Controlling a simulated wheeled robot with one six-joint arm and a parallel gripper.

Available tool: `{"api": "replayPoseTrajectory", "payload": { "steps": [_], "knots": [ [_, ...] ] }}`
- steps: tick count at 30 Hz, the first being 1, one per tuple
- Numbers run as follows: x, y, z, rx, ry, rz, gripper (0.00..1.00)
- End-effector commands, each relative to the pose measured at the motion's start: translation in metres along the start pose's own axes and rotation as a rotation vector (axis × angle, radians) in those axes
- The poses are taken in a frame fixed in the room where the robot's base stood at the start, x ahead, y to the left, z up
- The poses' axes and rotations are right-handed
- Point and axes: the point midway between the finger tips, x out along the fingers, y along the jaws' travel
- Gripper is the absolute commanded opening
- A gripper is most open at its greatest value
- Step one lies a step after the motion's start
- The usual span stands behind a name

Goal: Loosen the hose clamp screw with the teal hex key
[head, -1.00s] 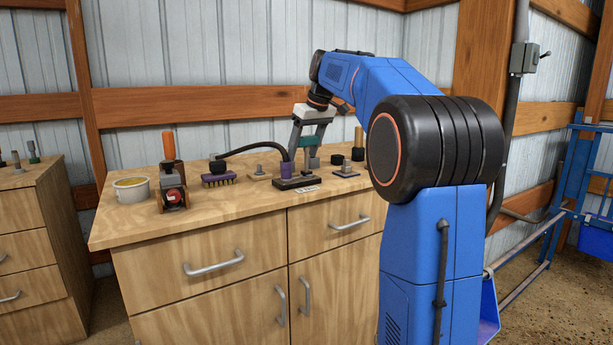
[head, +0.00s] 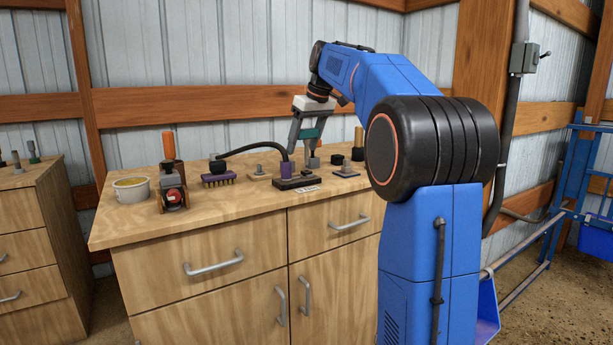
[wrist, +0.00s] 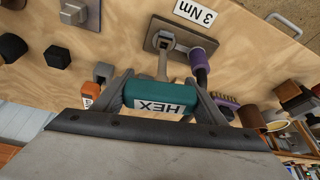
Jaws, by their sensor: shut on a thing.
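My gripper (head: 308,141) is shut on the teal hex key's handle (wrist: 160,96), which is marked HEX and lies across between the fingers. A grey shank (wrist: 162,66) runs from the handle toward a dark base plate (wrist: 151,36). On the plate stand a small grey block (wrist: 167,41) and a purple fitting (wrist: 198,59), also seen in the head view (head: 287,169). A black hose (head: 252,148) curves left from the fitting. I cannot tell whether the key's tip touches the screw.
A "3 Nm" label (wrist: 195,12) lies by the plate on the wooden cabinet top (head: 130,225). A purple brush (head: 217,180), a grey pot (head: 131,189) and an orange-handled tool (head: 170,180) stand to the left. Small blocks and bases stand close around. The front left of the top is clear.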

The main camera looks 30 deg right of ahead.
Motion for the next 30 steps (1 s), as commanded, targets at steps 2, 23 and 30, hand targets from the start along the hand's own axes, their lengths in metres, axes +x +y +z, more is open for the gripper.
{"api": "replayPoseTrajectory", "payload": {
  "steps": [2,23,30],
  "knots": [
    [0.000,0.000,0.000,0.000,0.000,0.000,0.12],
    [-0.035,0.000,-0.015,0.001,0.000,0.000,0.12],
    [-0.037,0.000,-0.015,0.000,0.000,0.000,0.12]
  ]
}}
